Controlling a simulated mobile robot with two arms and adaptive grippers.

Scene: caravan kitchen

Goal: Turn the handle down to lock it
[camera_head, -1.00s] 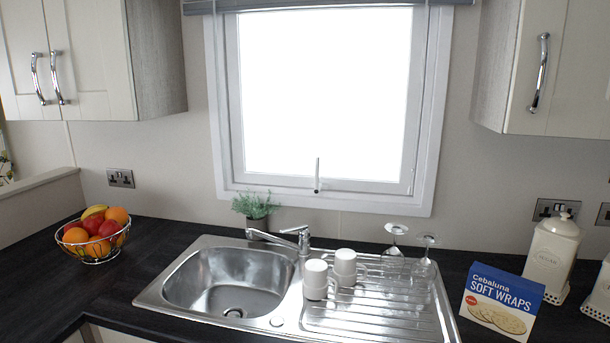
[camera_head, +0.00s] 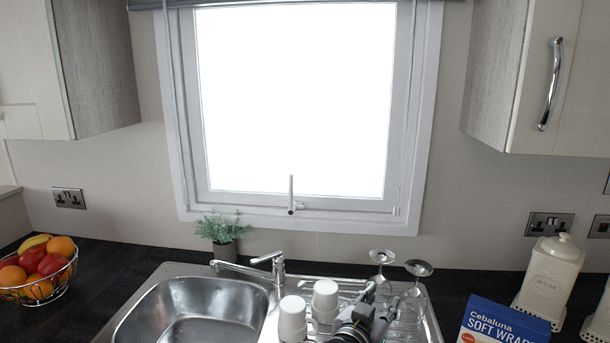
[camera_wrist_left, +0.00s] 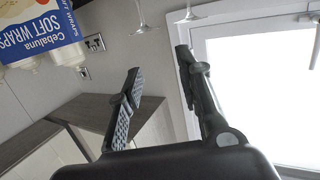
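The window handle (camera_head: 291,195) is a slim grey lever at the bottom middle of the white window frame (camera_head: 240,207). It stands upright, pointing up. In the left wrist view, which is upside down, a grey bar at the right edge looks like the same handle (camera_wrist_left: 316,46), partly cut off. My left gripper (camera_head: 381,297) is low over the drainer, right of and below the handle and apart from it. In the wrist view its two fingers (camera_wrist_left: 159,61) are spread with nothing between them. My right gripper is not in view.
White mugs (camera_head: 292,318) and upturned glasses (camera_head: 381,262) stand on the drainer near my left gripper. The tap (camera_head: 262,268) and a potted plant (camera_head: 222,231) stand below the window. A wraps box (camera_head: 505,322) and a canister (camera_head: 549,276) are at the right.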

